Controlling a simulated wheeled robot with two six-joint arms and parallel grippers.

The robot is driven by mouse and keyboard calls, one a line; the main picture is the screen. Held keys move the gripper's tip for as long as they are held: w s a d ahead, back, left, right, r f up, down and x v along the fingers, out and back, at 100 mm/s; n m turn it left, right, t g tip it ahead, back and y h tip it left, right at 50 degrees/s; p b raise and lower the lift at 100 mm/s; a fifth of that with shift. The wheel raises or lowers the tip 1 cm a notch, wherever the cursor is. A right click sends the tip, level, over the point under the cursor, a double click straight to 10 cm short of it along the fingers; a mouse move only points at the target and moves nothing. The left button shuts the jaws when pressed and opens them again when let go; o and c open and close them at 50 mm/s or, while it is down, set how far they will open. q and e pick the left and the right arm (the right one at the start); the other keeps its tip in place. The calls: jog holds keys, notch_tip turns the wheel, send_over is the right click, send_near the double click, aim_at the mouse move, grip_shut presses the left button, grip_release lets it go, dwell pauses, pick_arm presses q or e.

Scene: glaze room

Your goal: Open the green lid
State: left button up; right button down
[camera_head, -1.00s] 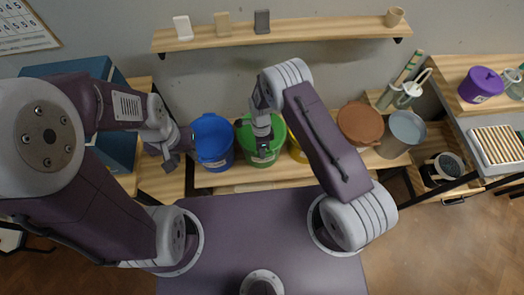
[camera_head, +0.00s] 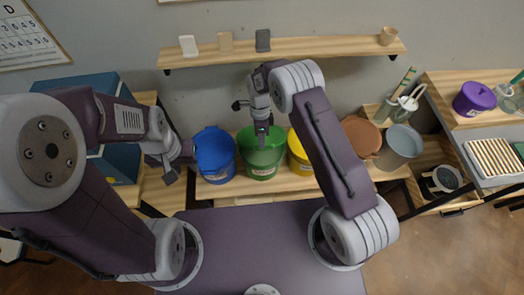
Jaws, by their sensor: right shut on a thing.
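The green bucket (camera_head: 262,168) stands on the low wooden shelf, between a blue and a yellow bucket. Its green lid (camera_head: 246,137) shows at the top around my gripper; I cannot tell whether it sits flat or is slightly raised. My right gripper (camera_head: 262,140) points down over the middle of the lid, shut on it. The fingers partly hide the lid's middle, and its grip is too small to make out. My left gripper (camera_head: 169,170) hangs left of the blue bucket, away from the lid; its jaw opening is unclear.
The blue bucket (camera_head: 214,158) is close on the left, the yellow bucket (camera_head: 299,155) close on the right, partly behind my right arm. A brown bucket (camera_head: 361,135) and grey bucket (camera_head: 402,142) stand further right. A wall shelf (camera_head: 330,46) runs above.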

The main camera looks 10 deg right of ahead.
pick_arm(q)
jog(key=shift+s+f, duration=0.1)
jog(key=shift+f, duration=0.05)
pick_arm(e)
jog(key=shift+w+r, duration=0.6)
jog(key=shift+w, duration=0.2)
jog(key=shift+w+r, duration=0.55)
jog(key=shift+w, duration=0.2)
jog(key=c, duration=1.8)
grip_release()
jog(key=o, duration=0.3)
jog(key=shift+w+f, duration=0.15)
jog(key=shift+w, duration=0.05)
pick_arm(q)
jog(key=shift+w+f, duration=0.1)
jog(key=shift+w, duration=0.35)
pick_arm(e)
jog(key=shift+w, duration=0.1)
pick_arm(q)
jog(key=shift+w, duration=0.1)
pick_arm(e)
jog(key=shift+w+f, duration=0.1)
